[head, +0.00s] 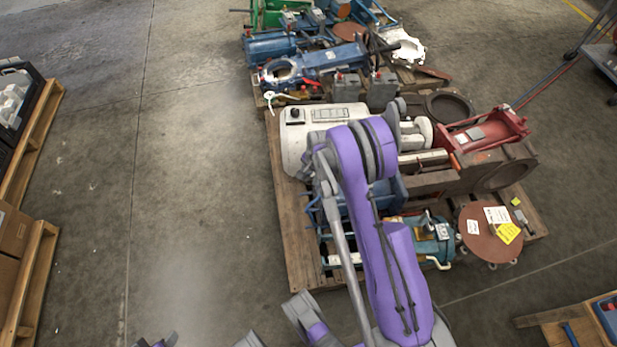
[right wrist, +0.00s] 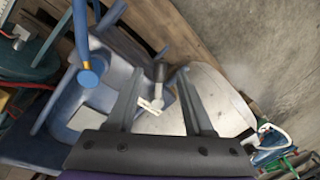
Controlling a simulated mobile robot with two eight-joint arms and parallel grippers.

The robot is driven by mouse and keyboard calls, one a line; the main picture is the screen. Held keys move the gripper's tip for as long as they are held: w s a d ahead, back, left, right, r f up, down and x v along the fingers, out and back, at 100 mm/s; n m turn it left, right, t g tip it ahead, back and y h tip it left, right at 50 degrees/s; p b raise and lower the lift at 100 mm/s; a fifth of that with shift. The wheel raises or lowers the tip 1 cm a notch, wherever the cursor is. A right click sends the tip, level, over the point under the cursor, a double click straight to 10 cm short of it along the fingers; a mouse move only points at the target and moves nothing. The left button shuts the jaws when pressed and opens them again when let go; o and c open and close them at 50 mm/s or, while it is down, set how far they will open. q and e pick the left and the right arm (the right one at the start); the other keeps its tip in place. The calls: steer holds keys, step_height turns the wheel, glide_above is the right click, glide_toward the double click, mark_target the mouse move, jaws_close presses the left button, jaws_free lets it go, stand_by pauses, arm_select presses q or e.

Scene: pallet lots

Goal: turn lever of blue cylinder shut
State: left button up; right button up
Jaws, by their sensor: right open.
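A blue body, apparently the blue cylinder (right wrist: 108,78), shows in the right wrist view with a blue bar and a yellow ring on it. In the head view only blue parts (head: 393,192) show behind my purple arm. A short grey handle (right wrist: 159,73), perhaps the lever, stands between the fingers in the wrist view, with a white tag below it. My right gripper (right wrist: 158,85) is open and empty, its fingers apart around the handle's line; contact cannot be told. Parts of my left arm, with possible left gripper parts (head: 157,342), show at the bottom edge; its jaws are unclear.
A white panel (head: 296,145) lies beside the blue parts. A teal motor (head: 432,243), a brown disc (head: 490,236) and a red frame (head: 483,131) crowd the same wooden pallet. Another loaded pallet stands behind. The concrete floor (head: 190,180) at left is free.

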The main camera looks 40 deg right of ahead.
steer(key=shift+w+f, duration=0.1)
steer(key=shift+f, duration=0.4)
jaws_close()
stand_by(1.2)
